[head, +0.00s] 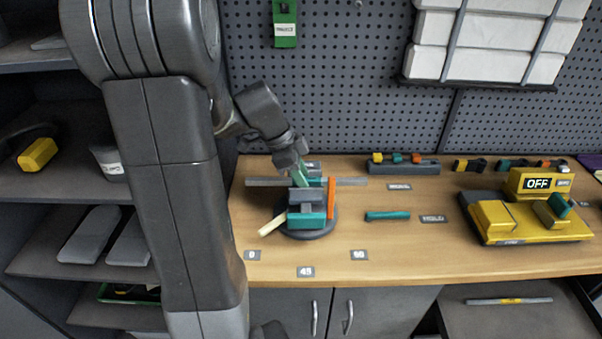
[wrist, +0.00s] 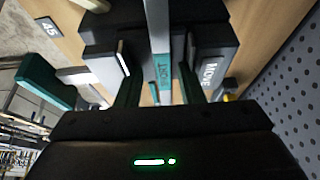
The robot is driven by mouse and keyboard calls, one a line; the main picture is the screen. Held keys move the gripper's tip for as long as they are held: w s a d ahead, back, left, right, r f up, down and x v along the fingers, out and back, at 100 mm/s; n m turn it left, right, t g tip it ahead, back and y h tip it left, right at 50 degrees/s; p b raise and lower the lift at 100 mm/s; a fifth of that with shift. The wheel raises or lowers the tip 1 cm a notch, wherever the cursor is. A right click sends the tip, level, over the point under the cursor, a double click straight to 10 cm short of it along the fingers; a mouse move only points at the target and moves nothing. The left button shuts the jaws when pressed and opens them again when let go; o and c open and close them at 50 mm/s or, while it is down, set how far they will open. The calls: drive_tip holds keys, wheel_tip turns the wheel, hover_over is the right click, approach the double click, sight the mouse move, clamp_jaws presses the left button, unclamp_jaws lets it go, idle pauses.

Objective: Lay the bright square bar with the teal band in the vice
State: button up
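The bright square bar (head: 352,181) lies level across the back of the vice, sticking out on both sides. Its teal band shows in the wrist view (wrist: 162,67). The vice (head: 307,219) has dark and teal blocks on a round grey base. In the wrist view the bar runs between two dark vice blocks (wrist: 212,45). My gripper (head: 302,178) is low over the vice. In the wrist view my gripper's fingers (wrist: 160,88) stand on either side of the bar with a gap at each side. How the bar's underside rests is hidden.
An orange bar (head: 331,198) stands by the vice's right side, and a pale wooden piece (head: 272,224) juts out front left. A teal bar (head: 388,216) lies to the right. A yellow machine (head: 525,220) reading OFF stands further right. The front bench is clear apart from number labels.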

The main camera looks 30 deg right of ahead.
drive_tip(key=shift+w, duration=0.15)
drive_tip(key=shift+w+r, duration=0.1)
drive_tip(key=shift+r, duration=0.2)
drive_tip(key=v, duration=0.6)
drive_tip(key=shift+a+b, duration=0.1)
drive_tip(key=shift+b, duration=0.3)
drive_tip(key=shift+a+r, duration=0.15)
drive_tip(key=shift+r, duration=0.25)
